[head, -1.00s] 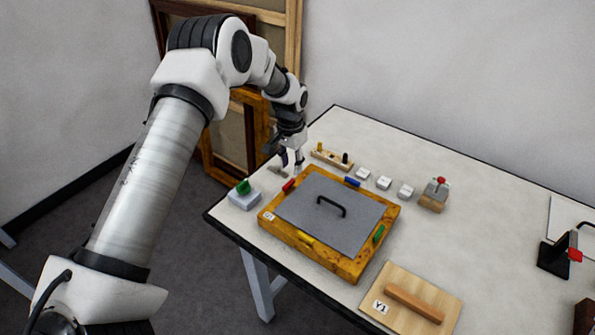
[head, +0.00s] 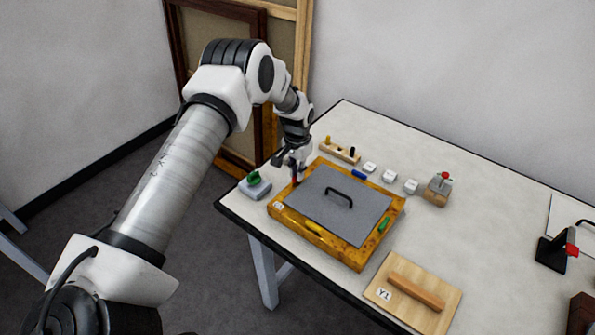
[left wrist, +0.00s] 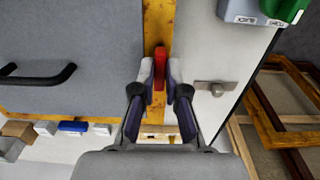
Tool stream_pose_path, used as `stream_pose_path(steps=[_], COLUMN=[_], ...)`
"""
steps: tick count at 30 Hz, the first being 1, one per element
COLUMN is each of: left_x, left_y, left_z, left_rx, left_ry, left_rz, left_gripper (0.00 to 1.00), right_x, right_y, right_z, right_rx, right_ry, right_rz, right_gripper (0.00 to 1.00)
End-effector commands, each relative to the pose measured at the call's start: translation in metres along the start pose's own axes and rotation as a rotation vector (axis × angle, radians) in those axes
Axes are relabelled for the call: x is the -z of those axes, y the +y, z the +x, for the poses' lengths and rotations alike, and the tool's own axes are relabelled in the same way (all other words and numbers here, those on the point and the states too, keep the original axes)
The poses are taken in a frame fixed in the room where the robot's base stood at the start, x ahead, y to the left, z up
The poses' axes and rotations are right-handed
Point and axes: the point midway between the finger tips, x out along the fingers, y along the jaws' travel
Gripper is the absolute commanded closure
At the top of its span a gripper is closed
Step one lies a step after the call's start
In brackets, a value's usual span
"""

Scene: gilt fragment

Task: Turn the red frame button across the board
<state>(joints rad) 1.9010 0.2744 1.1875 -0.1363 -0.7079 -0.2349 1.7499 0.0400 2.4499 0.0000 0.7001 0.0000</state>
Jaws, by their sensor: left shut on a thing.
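The red frame button (head: 295,180) sits on the left rail of the gilt wooden frame (head: 350,256). In the left wrist view the red button (left wrist: 159,70) lies lengthwise along the rail, beside the grey board (left wrist: 80,88). My left gripper (head: 296,166) points down over that rail and is shut on the red button. Its two fingertips (left wrist: 159,75) flank the button, partly hiding it in the head view. The grey board (head: 322,212) with a black handle lies inside the frame. My right gripper is not in view.
Blue (head: 359,175), green (head: 383,225) and yellow (head: 313,229) buttons sit on the other rails. A grey box with a green top (head: 256,188) stands left of the frame. A peg rack (head: 339,152) and white blocks stand behind. A Y1 board (head: 405,312) lies in front.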

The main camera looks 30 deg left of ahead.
Motion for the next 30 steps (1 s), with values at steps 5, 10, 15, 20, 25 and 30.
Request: stream_pose_path(steps=[5,10,15,20,25,30], left_x=[0.001,0.001,0.001,0.001,0.001,0.001], left_y=[0.001,0.001,0.001,0.001,0.0,0.0], left_z=[0.002,0.002,0.003,0.003,0.002,0.002], left_rx=[0.0,0.0,0.0,0.0,0.0,0.0], left_ry=[0.002,0.003,0.003,0.003,0.004,0.004], left_rz=[-0.009,-0.052,-0.141,-0.265,-0.422,-0.584], left_gripper=[1.0,1.0,1.0,1.0,1.0,1.0], right_x=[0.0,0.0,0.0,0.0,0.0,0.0], right_y=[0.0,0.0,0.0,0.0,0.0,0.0], right_z=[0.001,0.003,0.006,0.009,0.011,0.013], right_rx=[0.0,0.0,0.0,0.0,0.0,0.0], right_ry=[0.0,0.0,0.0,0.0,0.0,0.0], right_rz=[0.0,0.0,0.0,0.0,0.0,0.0], right_gripper=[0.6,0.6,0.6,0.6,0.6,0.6])
